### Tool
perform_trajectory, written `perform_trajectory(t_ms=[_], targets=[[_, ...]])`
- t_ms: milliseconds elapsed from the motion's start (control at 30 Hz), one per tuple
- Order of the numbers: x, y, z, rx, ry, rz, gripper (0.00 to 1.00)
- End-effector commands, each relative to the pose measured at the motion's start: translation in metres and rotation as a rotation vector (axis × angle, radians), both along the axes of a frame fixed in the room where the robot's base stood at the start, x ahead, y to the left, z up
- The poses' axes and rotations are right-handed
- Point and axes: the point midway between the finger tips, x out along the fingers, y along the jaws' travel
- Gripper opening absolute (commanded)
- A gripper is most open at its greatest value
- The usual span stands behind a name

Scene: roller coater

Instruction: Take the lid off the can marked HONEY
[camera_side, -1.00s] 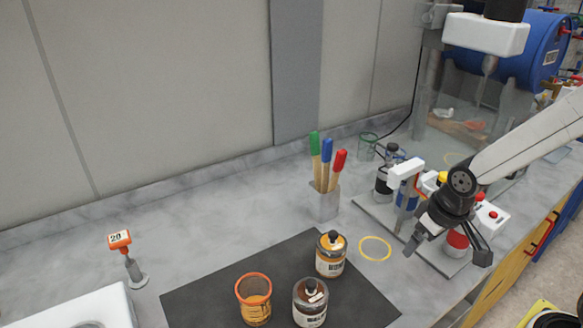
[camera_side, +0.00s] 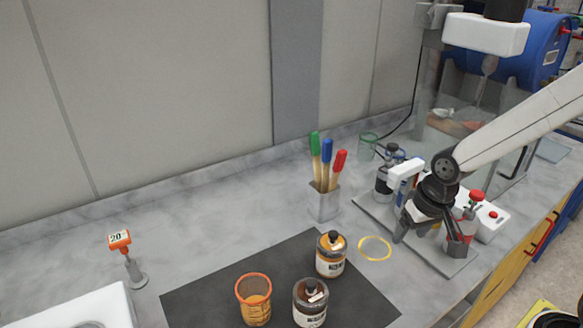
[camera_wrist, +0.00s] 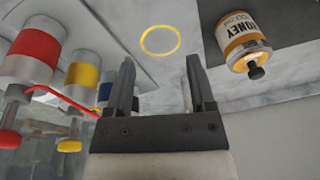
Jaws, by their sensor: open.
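The can marked HONEY (camera_side: 331,256) stands upright on the dark mat, with its orange lid and black knob (camera_side: 333,237) on top. In the wrist view the HONEY can (camera_wrist: 241,36) is at the upper right, and its lid with the black knob (camera_wrist: 256,72) points down in the picture. My gripper (camera_side: 431,240) is open and empty, to the right of the can in the side view, over the device board. In the wrist view my gripper (camera_wrist: 160,85) shows two spread fingers with nothing between them, apart from the can.
A yellow ring (camera_side: 375,249) lies on the counter between mat and device board (camera_side: 369,206). A holder (camera_side: 323,203) with coloured-tipped handles stands behind.

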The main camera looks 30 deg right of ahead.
Motion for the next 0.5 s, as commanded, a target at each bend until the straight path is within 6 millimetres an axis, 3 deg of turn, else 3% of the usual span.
perform_trajectory(t_ms=[500], targets=[[0.059,0.045,0.026,0.168,0.126,-0.683,0.71]])
